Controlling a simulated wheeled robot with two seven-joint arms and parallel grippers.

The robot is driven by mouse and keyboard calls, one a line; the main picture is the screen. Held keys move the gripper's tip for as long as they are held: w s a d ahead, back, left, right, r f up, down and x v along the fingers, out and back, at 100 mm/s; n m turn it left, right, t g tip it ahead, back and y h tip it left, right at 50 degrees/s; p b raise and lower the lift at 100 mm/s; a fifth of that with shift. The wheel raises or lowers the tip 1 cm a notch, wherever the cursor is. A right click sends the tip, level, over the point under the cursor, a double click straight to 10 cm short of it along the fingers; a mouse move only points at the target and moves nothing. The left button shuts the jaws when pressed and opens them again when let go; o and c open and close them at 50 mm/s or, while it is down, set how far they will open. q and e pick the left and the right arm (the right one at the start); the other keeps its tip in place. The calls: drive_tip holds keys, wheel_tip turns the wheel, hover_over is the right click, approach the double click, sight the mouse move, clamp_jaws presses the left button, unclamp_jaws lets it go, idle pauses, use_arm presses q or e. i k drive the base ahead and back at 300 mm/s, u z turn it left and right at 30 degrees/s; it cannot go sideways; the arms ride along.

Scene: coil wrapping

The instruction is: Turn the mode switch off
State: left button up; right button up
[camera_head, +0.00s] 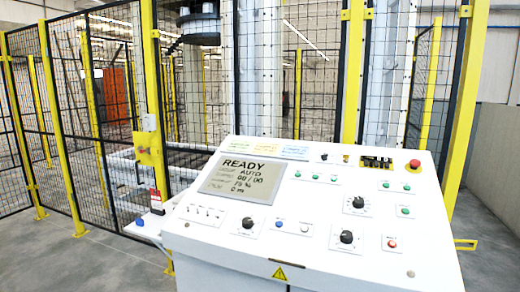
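A white sloped control panel (315,213) fills the lower middle of the head view. Its grey screen (243,178) shows READY, with AUTO on the line below. Three black rotary knobs stand on the panel: one below the screen (247,222), one at the front right (346,237) and one on a scale plate further up (357,203). The labels are too small to read, so I cannot tell which knob is the mode switch or where it points. Neither of my grippers is in view.
A red emergency stop (415,163) sits at the panel's upper right. Several green buttons and a red button (392,243) lie on its right side. Yellow-framed mesh fencing (95,100) stands behind. Grey floor (85,262) is clear at left.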

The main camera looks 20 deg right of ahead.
sight(323, 158)
drive_tip(key=u, duration=0.2)
drive_tip(key=i, duration=0.9)
drive_tip(key=z, duration=0.8)
drive_tip(key=i, duration=0.65)
drive_tip(key=z, duration=0.75)
